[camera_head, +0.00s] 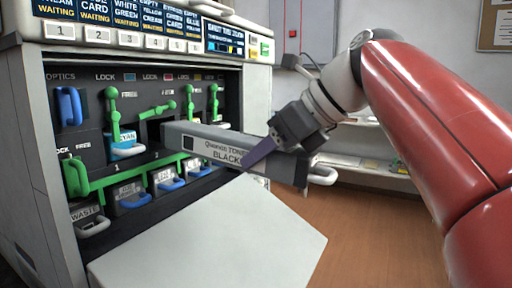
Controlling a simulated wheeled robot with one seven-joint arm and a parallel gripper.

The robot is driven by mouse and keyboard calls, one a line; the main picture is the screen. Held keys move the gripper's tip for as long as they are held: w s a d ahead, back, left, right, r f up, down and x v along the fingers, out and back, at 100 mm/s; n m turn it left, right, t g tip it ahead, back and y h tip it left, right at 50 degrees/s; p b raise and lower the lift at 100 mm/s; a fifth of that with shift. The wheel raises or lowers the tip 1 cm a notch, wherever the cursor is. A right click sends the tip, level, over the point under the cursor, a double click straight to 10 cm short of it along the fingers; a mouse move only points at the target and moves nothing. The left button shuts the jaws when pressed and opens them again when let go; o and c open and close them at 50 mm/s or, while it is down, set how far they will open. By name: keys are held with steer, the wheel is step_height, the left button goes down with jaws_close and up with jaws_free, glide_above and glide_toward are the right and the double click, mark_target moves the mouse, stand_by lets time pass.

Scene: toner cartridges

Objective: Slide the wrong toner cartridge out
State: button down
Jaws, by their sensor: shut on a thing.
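A long grey toner cartridge (205,143) labelled BLACK sticks far out of a slot in the open printer (258,120). Its inner end is still inside the slot, and a light loop handle shows at its outer end. My gripper (268,148) is shut on the cartridge near its outer end, with one purple-grey finger across the near side by the label. The other finger is hidden. A cyan-labelled cartridge (124,146) sits in the slot to the left, under an upright green lever (113,113). The green lever (162,109) above the black cartridge's slot is tilted sideways.
A white open door or flap (215,240) lies below the cartridge. A green bar (130,177), several blue handles and a waste handle (92,225) line the lower printer. Shelves (365,165) stand behind my gripper. Open floor (375,230) shows at right.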

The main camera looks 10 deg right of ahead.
mark_target(299, 150)
steer(key=shift+s+d+r, duration=0.1)
steer(key=shift+s+d, duration=0.1)
stand_by(0.3)
steer(key=shift+s+d+r+p, duration=0.35)
steer(key=shift+s+d+p, duration=0.15)
steer(key=shift+d, duration=0.1)
steer(key=shift+s+d+r+p, duration=0.35)
steer(key=shift+s+d, duration=0.1)
steer(key=shift+d, duration=0.2)
steer(key=shift+s+d+r+p, duration=0.3)
steer(key=shift+s+d+p, duration=0.2)
steer(key=shift+d, duration=0.2)
